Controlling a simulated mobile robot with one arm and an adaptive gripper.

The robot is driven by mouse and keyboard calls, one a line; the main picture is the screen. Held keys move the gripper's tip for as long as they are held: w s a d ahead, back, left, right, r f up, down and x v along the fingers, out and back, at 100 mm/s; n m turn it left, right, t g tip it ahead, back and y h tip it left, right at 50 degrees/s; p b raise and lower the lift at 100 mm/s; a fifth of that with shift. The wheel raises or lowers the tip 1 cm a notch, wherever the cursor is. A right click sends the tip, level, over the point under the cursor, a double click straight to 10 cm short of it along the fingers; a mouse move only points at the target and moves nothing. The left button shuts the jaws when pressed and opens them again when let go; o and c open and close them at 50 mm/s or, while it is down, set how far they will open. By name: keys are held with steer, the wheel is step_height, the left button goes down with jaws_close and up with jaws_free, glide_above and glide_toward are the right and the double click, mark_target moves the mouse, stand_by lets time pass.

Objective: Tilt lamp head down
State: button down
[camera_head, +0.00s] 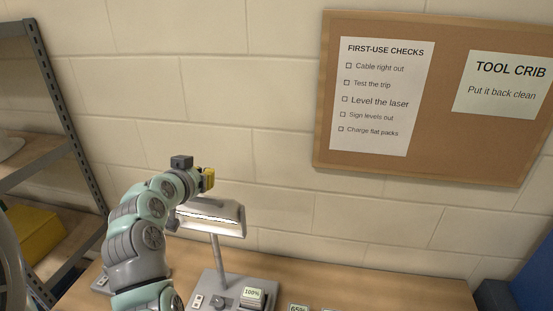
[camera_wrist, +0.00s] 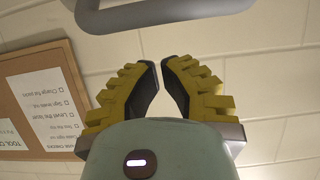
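The lamp is a grey work lamp on the bench in the head view. Its wide head (camera_head: 228,222) has a bright lit strip and sits on a thin post (camera_head: 219,258) above a flat base (camera_head: 205,287). My gripper (camera_head: 209,179), with yellow fingers, is above the head near its back left side; I cannot tell if they touch. In the wrist view the fingertips (camera_wrist: 160,62) almost meet, with a narrow gap and nothing between them. A rounded grey bar (camera_wrist: 170,14), seemingly part of the lamp head, lies just beyond the tips. My arm hides the head's left end.
The wooden bench (camera_head: 375,290) carries small items with number tags, such as a 100% tag (camera_head: 253,293). A metal shelf (camera_head: 55,90) with a yellow box (camera_head: 35,230) stands left. A corkboard (camera_head: 450,95) hangs on the block wall behind. A blue object (camera_head: 535,270) is at right.

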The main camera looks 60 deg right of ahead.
mark_target(204, 210)
steer(key=shift+p+x, duration=0.75)
steer(key=shift+x, duration=0.25)
steer(key=shift+s+a+f+p, duration=0.25)
steer(key=shift+a+p, duration=0.2)
steer(key=shift+p, duration=0.2)
steer(key=shift+s+a+f+p, duration=0.2)
steer(key=shift+a+p, duration=0.25)
steer(key=shift+p, duration=0.15)
steer(key=shift+s+p, duration=0.2)
steer(key=shift+p, duration=0.9)
steer(key=shift+a+f+p, duration=0.55)
steer(key=shift+a+p, duration=0.05)
steer(key=shift+p, duration=0.45)
steer(key=shift+f+b, duration=0.15)
steer(key=shift+b, duration=0.2)
